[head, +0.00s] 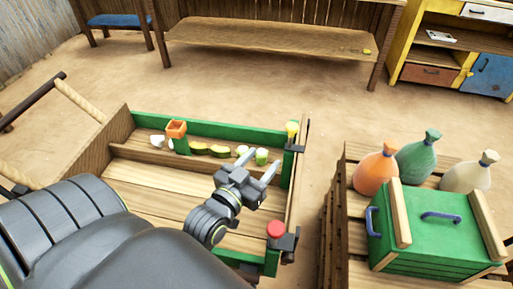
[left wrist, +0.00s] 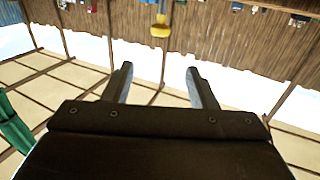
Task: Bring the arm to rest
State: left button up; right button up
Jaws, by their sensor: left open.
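My left gripper (head: 264,167) is above the right part of a wooden cart tray (head: 150,203) with green sides. Its two fingers are spread apart with nothing between them. In the left wrist view the open fingers (left wrist: 160,85) point toward a thatched wall and an open frame, with no object in the jaws. My left arm covers the lower left of the head view. My right gripper does not show.
The tray holds an orange box (head: 176,129), several green and yellow items and a red knob (head: 276,229) on its near right corner. At right, a crate stand bears orange (head: 375,170), green (head: 417,157) and cream (head: 466,174) sacks and a green chest (head: 425,225). Bare ground lies behind.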

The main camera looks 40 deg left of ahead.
pick_arm(q)
jog(key=shift+s, duration=0.7)
